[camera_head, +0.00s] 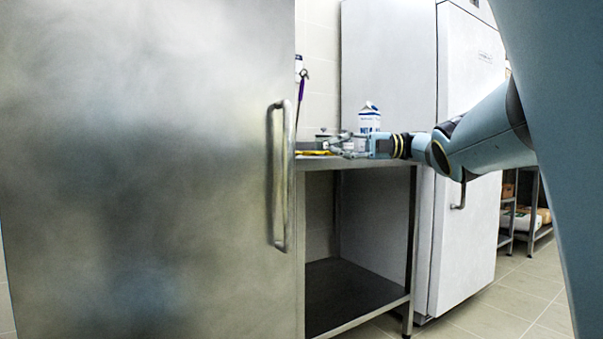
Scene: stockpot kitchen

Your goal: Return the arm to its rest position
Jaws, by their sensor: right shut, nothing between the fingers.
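My right arm comes in from the right, large in the foreground. Its gripper (338,145) is shut and empty, pointing left at about the height of the steel table (390,163). A blue and white carton (369,118) stands upright behind it, and I cannot tell how close the two are. Something yellow and dark (312,152) lies on the table by the fingertips, partly hidden. My left gripper is not in view.
A large steel door (140,170) with a vertical handle (280,175) fills the left side close by. A tall white cabinet (468,220) stands behind the arm. The table's lower shelf (350,290) is bare. Tiled floor (515,295) lies open at the right.

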